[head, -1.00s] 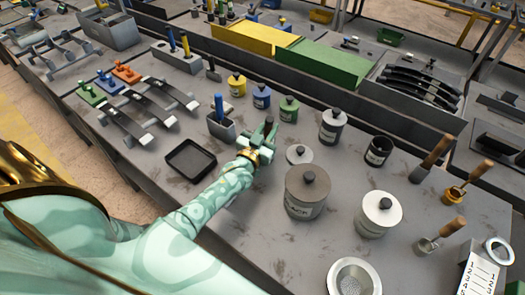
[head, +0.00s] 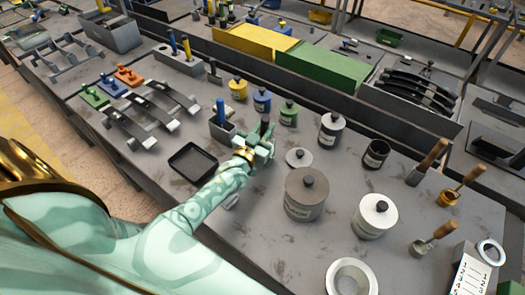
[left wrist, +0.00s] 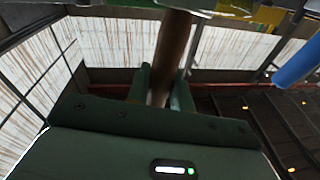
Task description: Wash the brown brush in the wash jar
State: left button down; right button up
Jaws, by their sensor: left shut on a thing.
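My left gripper (head: 261,147) is shut on the brown brush. Its brown handle (left wrist: 172,55) stands between the two green fingers in the left wrist view. In the head view the gripper hides most of the brush, and its bristles cannot be made out. The gripper is right of the grey brush holder (head: 222,133) with a blue-handled brush (head: 220,108) in it. An open dark jar (head: 376,154) with a pale label stands to the right. A loose-looking pale lid (head: 299,158) lies between. I cannot read which jar is the wash jar. My right gripper is not in view.
Lidded jars stand near: a brown-grey one (head: 304,205), a white one (head: 374,221) and a grey one (head: 331,130). Small yellow (head: 238,91), blue (head: 261,103) and green (head: 288,116) jars stand behind. A black tray (head: 192,162) lies left; a pale round vessel (head: 351,279) is in front.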

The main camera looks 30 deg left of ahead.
aim_at(264, 117)
pick_arm(q)
jog(key=shift+r+p, duration=2.35)
jog(key=shift+r, duration=0.45)
notch_tip(264, 117, up, 6)
jog(key=p, duration=0.6)
